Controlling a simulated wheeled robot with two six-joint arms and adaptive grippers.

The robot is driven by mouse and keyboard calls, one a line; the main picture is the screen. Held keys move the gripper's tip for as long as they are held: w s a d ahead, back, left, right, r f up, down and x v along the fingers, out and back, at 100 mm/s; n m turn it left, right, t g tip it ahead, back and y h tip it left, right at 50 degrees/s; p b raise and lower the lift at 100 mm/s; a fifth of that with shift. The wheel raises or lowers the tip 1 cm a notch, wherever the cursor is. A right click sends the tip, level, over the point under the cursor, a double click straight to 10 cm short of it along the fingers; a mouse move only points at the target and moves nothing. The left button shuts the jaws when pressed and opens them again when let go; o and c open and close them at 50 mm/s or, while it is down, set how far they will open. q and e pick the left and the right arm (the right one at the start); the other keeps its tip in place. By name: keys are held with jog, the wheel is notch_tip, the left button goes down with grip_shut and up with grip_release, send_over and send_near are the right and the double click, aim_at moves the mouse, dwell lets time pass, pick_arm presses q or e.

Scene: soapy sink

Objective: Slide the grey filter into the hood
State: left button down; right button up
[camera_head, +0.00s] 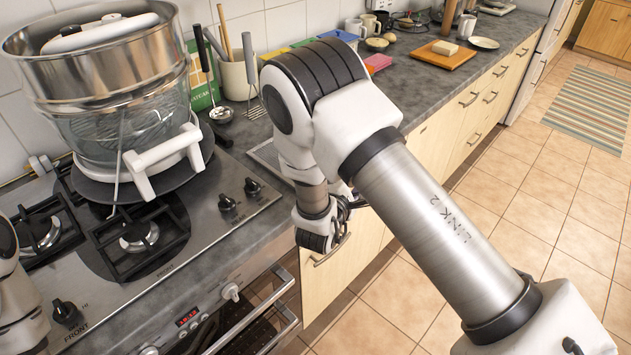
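A flat grey panel (264,153), which may be the grey filter, lies on the counter right of the stove. Most of it is hidden behind my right arm. The hood is not in view. My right gripper (346,207) is low at the counter's front edge, mostly hidden behind my own wrist. I cannot tell whether it is open or shut, or whether it touches the panel. Part of my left arm shows at the left edge, but its gripper is out of view.
A large steel pot over a glass vessel (110,85) stands on the gas stove (215,240). A utensil crock (236,78), a ladle (221,114) and a green box (203,75) stand near the wall. Farther back is a wooden board (442,56).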

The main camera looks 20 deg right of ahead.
jog(key=p+x, duration=0.1)
jog(key=x, duration=0.7)
jog(key=shift+d+r, duration=0.2)
jog(key=shift+r, duration=0.2)
jog(key=shift+s, duration=0.2)
grip_shut()
